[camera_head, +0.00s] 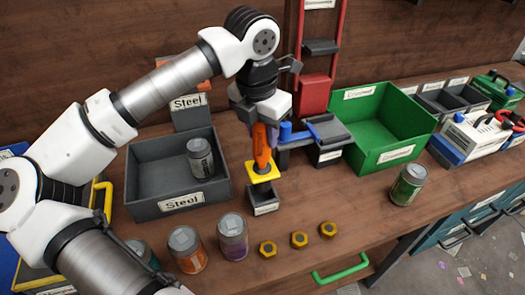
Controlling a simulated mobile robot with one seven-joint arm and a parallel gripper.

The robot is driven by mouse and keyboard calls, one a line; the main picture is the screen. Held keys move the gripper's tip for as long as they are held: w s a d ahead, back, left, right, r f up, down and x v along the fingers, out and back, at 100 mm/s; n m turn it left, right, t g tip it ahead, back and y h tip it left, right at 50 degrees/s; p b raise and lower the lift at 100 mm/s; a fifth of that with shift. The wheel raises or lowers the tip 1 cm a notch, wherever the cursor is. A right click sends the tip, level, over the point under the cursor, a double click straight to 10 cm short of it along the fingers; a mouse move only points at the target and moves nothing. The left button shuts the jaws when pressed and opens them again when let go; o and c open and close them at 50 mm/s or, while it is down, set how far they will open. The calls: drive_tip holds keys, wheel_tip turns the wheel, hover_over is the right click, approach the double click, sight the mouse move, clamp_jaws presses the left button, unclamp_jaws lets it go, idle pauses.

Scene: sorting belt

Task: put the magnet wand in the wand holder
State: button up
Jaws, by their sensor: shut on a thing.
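My gripper (259,120) is shut on the orange magnet wand (262,148) and holds it about upright, right of the steel bin. A yellow square plate (251,172) shows around the wand's lower part; I cannot tell whether it belongs to the wand or to the holder. Directly below is a small dark box with a pale label (265,209), which looks like the wand holder. The wand's lower end overlaps this box in the picture. I cannot tell whether it is inside or just above it. The gripper's fingertips are partly hidden by my wrist.
A grey bin labelled Steel (150,209) holds one can (200,158). Several cans, including an orange-banded one (187,250), and yellow nuts (299,240) stand along the front. A green bin (365,155) stands to the right, with a lone can (408,185) in front of it.

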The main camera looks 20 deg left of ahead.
sight(263, 159)
wheel_tip(263, 159, down, 6)
drive_tip(key=shift+f+p, duration=0.25)
drive_tip(key=shift+p, duration=0.2)
drive_tip(key=shift+f+b, duration=0.3)
drive_tip(key=shift+b, duration=0.2)
drive_tip(key=shift+s+f, duration=0.1)
drive_tip(key=shift+f, duration=0.05)
drive_tip(key=shift+f+b, duration=0.25)
drive_tip(key=shift+b, duration=0.3)
clamp_jaws()
drive_tip(key=o, duration=1.1)
unclamp_jaws()
